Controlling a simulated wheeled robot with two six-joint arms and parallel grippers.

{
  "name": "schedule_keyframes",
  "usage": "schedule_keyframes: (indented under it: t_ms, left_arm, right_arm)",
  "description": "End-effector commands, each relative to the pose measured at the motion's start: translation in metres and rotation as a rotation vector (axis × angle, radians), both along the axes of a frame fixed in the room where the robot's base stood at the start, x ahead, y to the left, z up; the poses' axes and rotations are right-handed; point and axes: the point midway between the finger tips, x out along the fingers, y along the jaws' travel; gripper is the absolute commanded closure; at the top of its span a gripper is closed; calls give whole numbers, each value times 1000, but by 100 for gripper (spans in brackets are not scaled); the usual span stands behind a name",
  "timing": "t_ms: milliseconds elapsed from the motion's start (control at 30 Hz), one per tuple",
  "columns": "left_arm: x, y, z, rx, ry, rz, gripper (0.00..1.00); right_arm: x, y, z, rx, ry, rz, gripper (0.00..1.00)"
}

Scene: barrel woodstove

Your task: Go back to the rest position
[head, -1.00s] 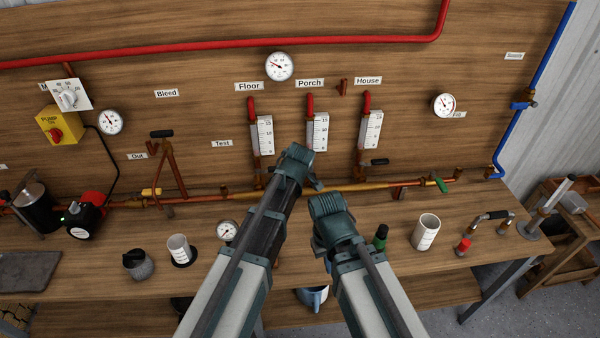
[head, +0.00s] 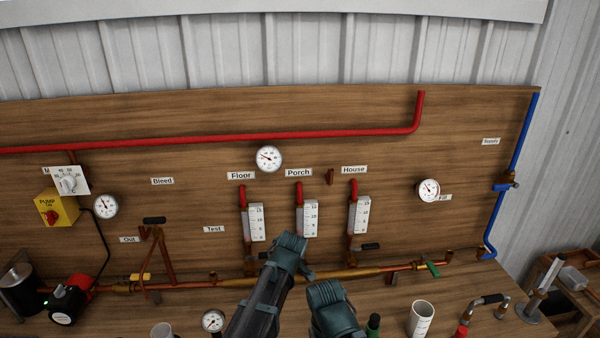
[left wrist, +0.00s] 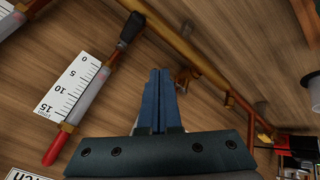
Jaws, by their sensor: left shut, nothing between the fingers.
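My left gripper (head: 291,246) is in front of the copper manifold pipe (head: 345,272), below the Porch flow meter (head: 307,218). In the left wrist view its two blue fingers (left wrist: 160,100) are shut together with nothing between them. That view also shows the Porch meter (left wrist: 80,90) and a black valve handle (left wrist: 130,30), apart from the fingers. My right gripper (head: 332,305) is beside the left one, lower and to the right. Its fingers are hidden behind its own body. Both arms extend forward over the bench.
The Floor meter (head: 254,222) and House meter (head: 358,214) flank the Porch meter on the wooden board. A pump (head: 65,305) is at left.

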Motion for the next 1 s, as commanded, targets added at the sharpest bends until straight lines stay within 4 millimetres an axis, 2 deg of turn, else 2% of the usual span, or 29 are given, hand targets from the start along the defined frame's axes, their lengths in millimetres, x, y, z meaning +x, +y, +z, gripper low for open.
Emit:
schedule_keyframes:
  t_ms: [167, 300, 400, 500, 600, 700, 1000]
  left_arm:
    - [-77, -3, -17, 146, 191, -253, 100]
    - [-152, -5, -31, 259, 391, -561, 100]
    - [-199, -5, -36, 309, 507, -775, 100]
    - [-236, -5, -39, 336, 595, -959, 100]
    - [-261, -5, -39, 346, 650, -1091, 100]
    - [-274, -5, -39, 350, 679, -1167, 100]
    - [-277, -5, -39, 351, 689, -1197, 100]
  right_arm:
    - [0, 0, 0, 0, 0, 0, 100]
    - [0, 0, 0, 0, 0, 0, 100]
    - [0, 0, 0, 0, 0, 0, 100]
    - [0, 0, 0, 0, 0, 0, 100]
    - [0, 0, 0, 0, 0, 0, 100]
    - [0, 0, 0, 0, 0, 0, 100]
    - [0, 0, 0, 0, 0, 0, 100]
